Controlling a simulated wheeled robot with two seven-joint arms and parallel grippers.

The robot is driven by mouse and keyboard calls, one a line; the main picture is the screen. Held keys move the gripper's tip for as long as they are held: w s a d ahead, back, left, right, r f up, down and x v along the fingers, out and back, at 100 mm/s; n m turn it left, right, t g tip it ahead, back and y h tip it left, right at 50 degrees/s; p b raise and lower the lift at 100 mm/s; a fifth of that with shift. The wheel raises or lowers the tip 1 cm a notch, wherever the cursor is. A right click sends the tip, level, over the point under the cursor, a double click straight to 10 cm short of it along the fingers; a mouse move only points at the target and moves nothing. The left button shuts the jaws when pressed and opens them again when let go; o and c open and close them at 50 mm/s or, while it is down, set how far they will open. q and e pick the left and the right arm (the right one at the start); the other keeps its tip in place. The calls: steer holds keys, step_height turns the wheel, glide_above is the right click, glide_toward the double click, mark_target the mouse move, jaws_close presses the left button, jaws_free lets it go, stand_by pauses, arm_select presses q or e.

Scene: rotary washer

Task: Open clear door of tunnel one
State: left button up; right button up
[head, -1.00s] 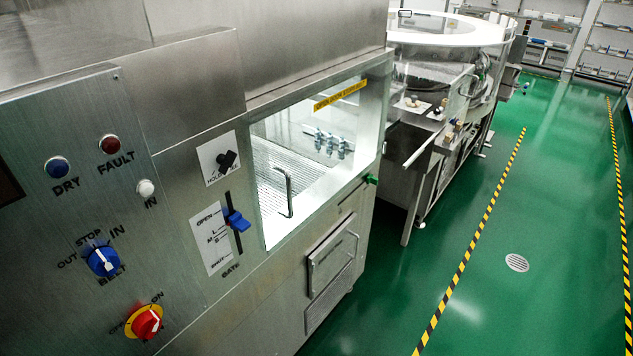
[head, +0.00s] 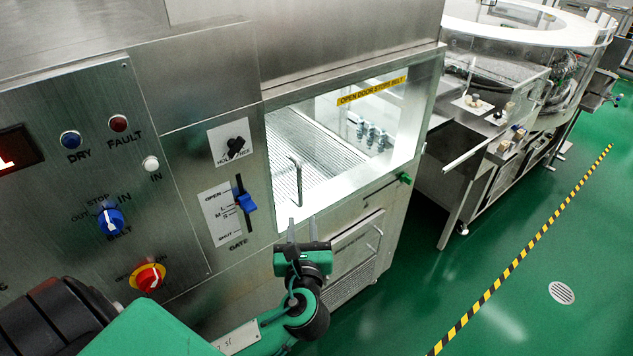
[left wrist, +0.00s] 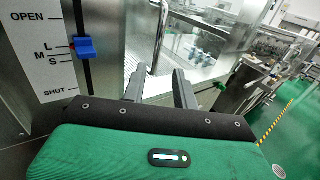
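The clear door (head: 322,178) of the tunnel is a see-through panel in the steel front, with a bright interior and ribbed belt behind it. Its upright metal bar handle (head: 299,182) stands near the left side of the door. The handle (left wrist: 160,38) also shows in the left wrist view, beyond the fingers. My left gripper (head: 301,222) is just below the handle in the head view, apart from it. In the left wrist view, its two grey fingers (left wrist: 159,84) are spread with an empty gap between them. My right gripper is not in view.
Left of the door is a blue gate slider (head: 246,203), with a black knob (head: 235,146) above it. A green peg (head: 405,178) sits right of the door. A lower hatch (head: 355,245) is below. A round machine (head: 530,60) stands right; the green floor is clear.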

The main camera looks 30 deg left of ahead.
mark_target(300, 186)
arm_select(q)
steer(key=p+x, duration=0.1)
steer(key=x, duration=0.3)
steer(key=p+x, duration=0.2)
steer(key=x, duration=0.2)
steer(key=p+x, duration=0.1)
steer(key=x, duration=0.3)
steer(key=shift+a+r, duration=0.2)
steer(key=shift+r, duration=0.1)
steer(key=shift+p+x, duration=0.3)
steer(key=shift+x, duration=0.5)
steer(key=shift+f, duration=0.15)
jaws_close()
